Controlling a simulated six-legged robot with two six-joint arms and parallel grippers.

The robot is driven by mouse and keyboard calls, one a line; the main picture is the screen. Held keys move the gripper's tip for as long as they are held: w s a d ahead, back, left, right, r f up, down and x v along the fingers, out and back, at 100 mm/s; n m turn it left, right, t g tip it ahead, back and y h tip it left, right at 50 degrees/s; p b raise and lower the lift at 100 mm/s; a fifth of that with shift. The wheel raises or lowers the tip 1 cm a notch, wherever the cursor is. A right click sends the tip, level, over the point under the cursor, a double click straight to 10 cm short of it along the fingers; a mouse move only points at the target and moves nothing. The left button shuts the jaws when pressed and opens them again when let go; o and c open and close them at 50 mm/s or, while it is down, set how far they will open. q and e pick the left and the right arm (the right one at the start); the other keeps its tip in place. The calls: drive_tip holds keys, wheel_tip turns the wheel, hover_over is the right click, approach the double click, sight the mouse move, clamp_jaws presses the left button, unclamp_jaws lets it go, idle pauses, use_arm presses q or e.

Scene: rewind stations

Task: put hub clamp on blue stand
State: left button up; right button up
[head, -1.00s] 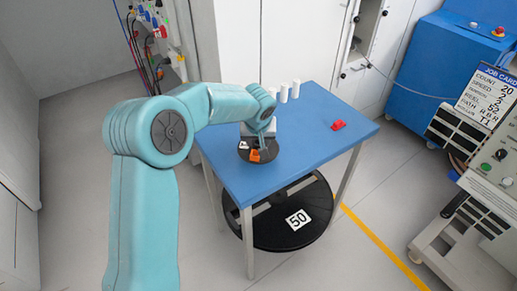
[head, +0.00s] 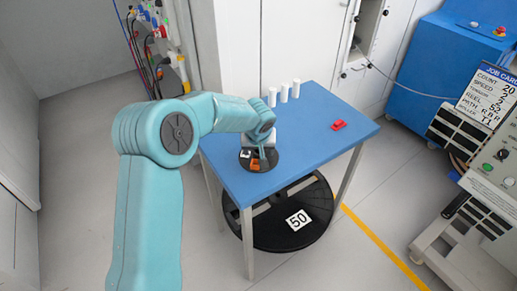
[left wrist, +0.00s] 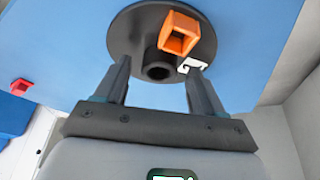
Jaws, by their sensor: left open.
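The hub clamp appears to be the black round flange (head: 270,165) near the left part of the blue stand (head: 310,140), a blue-topped table. In the left wrist view, the flange (left wrist: 128,38) has a raised hub with a dark hole, an orange square piece and a small white clip. It looks flat on the blue top. My left gripper (head: 262,149) is over it. In the left wrist view, the left gripper's fingers (left wrist: 158,72) are apart, one on each side of the hub. The wrist partly hides the flange in the head view. My right gripper is not in view.
Several white upright cylinders (head: 284,92) stand at the table's back edge. A red piece (head: 338,125) lies on the right part. A large black reel marked 50 (head: 265,232) is under the top. The top's middle and front right are clear. Machines stand at right.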

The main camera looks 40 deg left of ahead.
use_arm(q)
drive_tip(key=shift+r, duration=0.25)
drive_tip(key=v, duration=1.1)
drive_tip(key=shift+s+r, duration=0.15)
drive_tip(key=shift+r, duration=0.2)
